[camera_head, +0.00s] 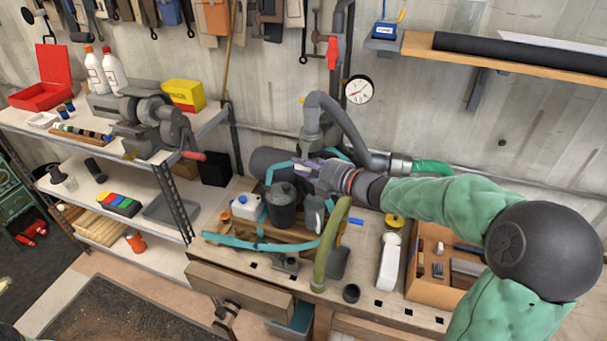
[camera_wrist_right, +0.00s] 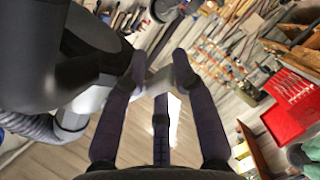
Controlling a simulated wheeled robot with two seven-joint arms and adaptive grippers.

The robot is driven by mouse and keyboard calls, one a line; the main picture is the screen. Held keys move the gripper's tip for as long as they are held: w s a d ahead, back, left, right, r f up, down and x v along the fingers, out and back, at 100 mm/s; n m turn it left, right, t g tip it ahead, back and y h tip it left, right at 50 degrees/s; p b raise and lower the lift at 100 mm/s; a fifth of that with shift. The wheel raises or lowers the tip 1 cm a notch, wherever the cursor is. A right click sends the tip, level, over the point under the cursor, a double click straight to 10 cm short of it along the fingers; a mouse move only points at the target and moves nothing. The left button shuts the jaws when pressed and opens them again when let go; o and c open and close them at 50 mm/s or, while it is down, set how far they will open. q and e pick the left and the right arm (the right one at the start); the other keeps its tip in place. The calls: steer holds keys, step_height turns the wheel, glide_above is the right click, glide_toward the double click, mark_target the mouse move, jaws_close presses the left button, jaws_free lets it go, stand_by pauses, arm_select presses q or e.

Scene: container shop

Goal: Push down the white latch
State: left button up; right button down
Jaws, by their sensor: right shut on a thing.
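My right gripper (camera_head: 304,165) reaches in from the right over the workbench, close beside the upright grey pipe and hose. In the right wrist view its dark fingers (camera_wrist_right: 158,72) are closed in around a pale, whitish piece (camera_wrist_right: 159,84) between the tips. This piece looks like the white latch, but it is blurred and partly hidden by the fingers. In the head view I cannot make out the latch, as the gripper and pipes cover that spot. My left gripper is not in view.
A grey hose (camera_head: 348,130) arches just behind my right gripper. A dark canister (camera_head: 283,208) and a white jug (camera_head: 247,206) stand below it on the bench. A pressure gauge (camera_head: 359,90) hangs on the wall. A bench grinder (camera_head: 150,118) sits on the left shelf.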

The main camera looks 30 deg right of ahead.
steer(key=shift+a+f+n+b, duration=0.15)
steer(key=shift+f+n+b, duration=0.25)
steer(key=shift+f+b, duration=0.35)
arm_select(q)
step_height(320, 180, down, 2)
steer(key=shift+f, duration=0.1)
arm_select(e)
steer(key=c, duration=1.1)
jaws_free()
steer(key=shift+r, duration=0.3)
steer(key=shift+s+d+r, duration=0.15)
steer(key=shift+s+d, duration=0.15)
steer(key=shift+s, duration=0.05)
steer(key=v, duration=0.7)
steer(key=shift+s+a, duration=0.1)
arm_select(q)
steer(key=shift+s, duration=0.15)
arm_select(e)
steer(key=shift+f, duration=0.25)
